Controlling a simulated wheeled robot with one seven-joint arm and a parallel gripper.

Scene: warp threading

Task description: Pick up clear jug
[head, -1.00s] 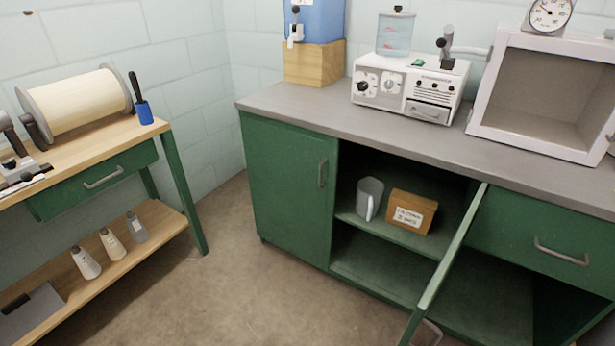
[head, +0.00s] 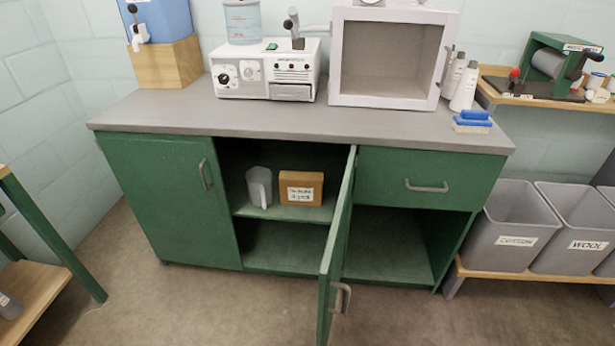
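A clear, greyish jug (head: 260,187) with a handle stands upright on the upper shelf (head: 285,212) inside the green cabinet (head: 165,205). It is just left of a brown labelled box (head: 301,188), with a small gap between them. The cabinet door (head: 338,250) right of the jug is swung open toward me, leaving the jug in plain view. My gripper is not in view.
The left cabinet door is shut. The open door with its handle (head: 342,297) juts into the floor space. A white machine (head: 266,72) and an open-fronted box (head: 390,58) stand on the grey countertop (head: 180,113). Bins (head: 515,225) stand at right. Floor in front is clear.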

